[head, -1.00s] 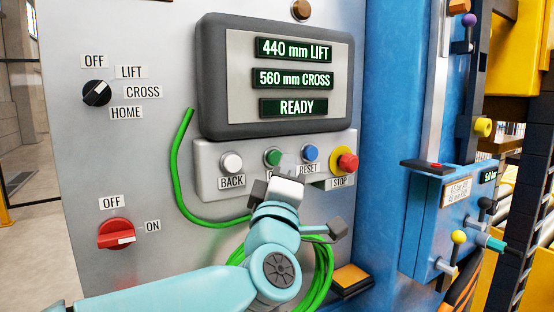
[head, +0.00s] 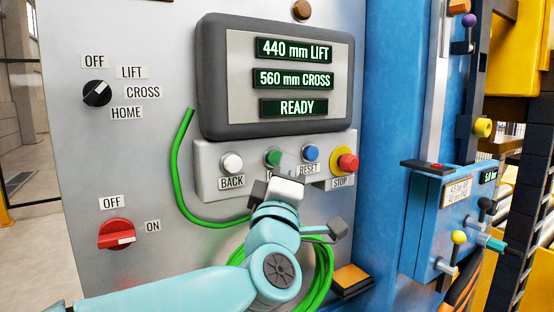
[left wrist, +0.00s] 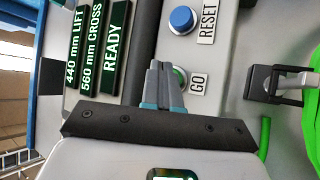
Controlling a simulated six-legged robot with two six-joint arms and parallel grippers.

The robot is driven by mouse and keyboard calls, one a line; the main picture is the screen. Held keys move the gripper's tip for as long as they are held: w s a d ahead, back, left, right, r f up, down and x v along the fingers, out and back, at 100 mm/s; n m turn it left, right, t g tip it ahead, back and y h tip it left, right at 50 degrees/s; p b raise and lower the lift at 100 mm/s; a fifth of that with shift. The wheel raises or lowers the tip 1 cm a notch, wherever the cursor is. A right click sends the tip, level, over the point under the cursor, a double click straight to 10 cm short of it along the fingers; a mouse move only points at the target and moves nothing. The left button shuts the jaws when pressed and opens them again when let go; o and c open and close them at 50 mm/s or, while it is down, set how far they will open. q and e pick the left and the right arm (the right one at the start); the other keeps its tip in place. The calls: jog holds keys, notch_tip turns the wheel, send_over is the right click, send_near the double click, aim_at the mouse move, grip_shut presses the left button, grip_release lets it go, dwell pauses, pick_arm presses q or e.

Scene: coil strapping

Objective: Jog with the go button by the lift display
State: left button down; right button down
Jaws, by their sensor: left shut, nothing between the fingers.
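The green go button (head: 272,157) sits on the button panel below the lift display (head: 295,49), which reads 440 mm LIFT. In the head view its label is mostly hidden by my left gripper (head: 287,166). In the left wrist view, the go button (left wrist: 180,77) shows beside its GO label (left wrist: 197,82), partly covered by the fingers. My left gripper (left wrist: 160,66) is shut and empty, its tips right by the button. Whether they touch it I cannot tell. My right gripper is not in view.
The white BACK button (head: 231,163), blue RESET button (head: 311,152) and red STOP button (head: 346,160) share the panel. A green cable (head: 178,170) hangs in a coil below. The selector (head: 97,93) points toward LIFT; the red switch (head: 116,234) points toward ON.

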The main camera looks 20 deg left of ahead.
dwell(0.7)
pick_arm(q)
jog(key=shift+w+a, duration=0.25)
jog(key=shift+a, duration=0.1)
jog(key=shift+w+a+b, duration=0.3)
jog(key=shift+a+b, duration=0.1)
dwell(1.8)
dwell(1.8)
jog(key=shift+s+d, duration=0.55)
jog(key=shift+d, duration=0.15)
